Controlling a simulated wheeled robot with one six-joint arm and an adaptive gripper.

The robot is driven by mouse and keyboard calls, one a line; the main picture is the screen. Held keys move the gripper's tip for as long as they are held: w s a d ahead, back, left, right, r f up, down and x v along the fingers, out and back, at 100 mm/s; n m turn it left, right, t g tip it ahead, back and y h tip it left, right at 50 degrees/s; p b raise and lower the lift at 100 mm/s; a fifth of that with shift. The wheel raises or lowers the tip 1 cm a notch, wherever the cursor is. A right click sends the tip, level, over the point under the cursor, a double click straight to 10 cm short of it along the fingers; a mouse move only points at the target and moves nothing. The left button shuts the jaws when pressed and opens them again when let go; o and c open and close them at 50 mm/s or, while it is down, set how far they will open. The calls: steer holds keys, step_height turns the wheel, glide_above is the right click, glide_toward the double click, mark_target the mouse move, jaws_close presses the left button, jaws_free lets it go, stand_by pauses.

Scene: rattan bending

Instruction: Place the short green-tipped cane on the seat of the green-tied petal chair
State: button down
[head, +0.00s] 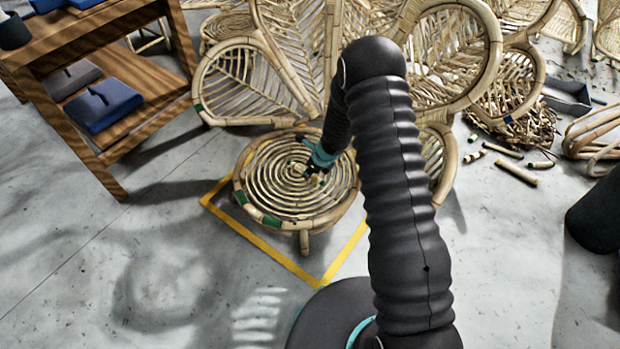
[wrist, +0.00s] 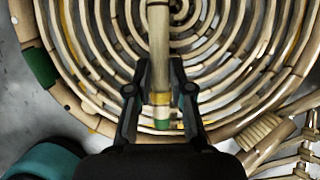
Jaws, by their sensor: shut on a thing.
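The petal chair's round seat (head: 255,200) is a spiral of pale rattan with green ties on its rim, below its fan-shaped back (head: 255,85). The seat (wrist: 75,75) fills most of the wrist view, with a green tie at the left. My gripper (head: 318,174) is over the seat. In the wrist view my gripper (wrist: 160,92) is shut on the short cane (wrist: 158,45), which is pale with a yellow band and a green tip at the near end. The cane lies over the seat's spiral; I cannot tell whether it touches. In the head view my gripper partly hides it.
A yellow floor outline (head: 262,246) runs around the chair's front. A wooden shelf (head: 130,145) with blue folded items stands left. Several loose cane pieces (head: 516,172) and a scrap pile (head: 525,127) lie right, near more rattan chairs. Floor at the front left is clear.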

mark_target(310, 184)
steer(key=shift+f+b, duration=0.6)
steer(key=shift+f, duration=1.45)
steer(key=c, duration=1)
jaws_free()
steer(key=shift+c, duration=0.2)
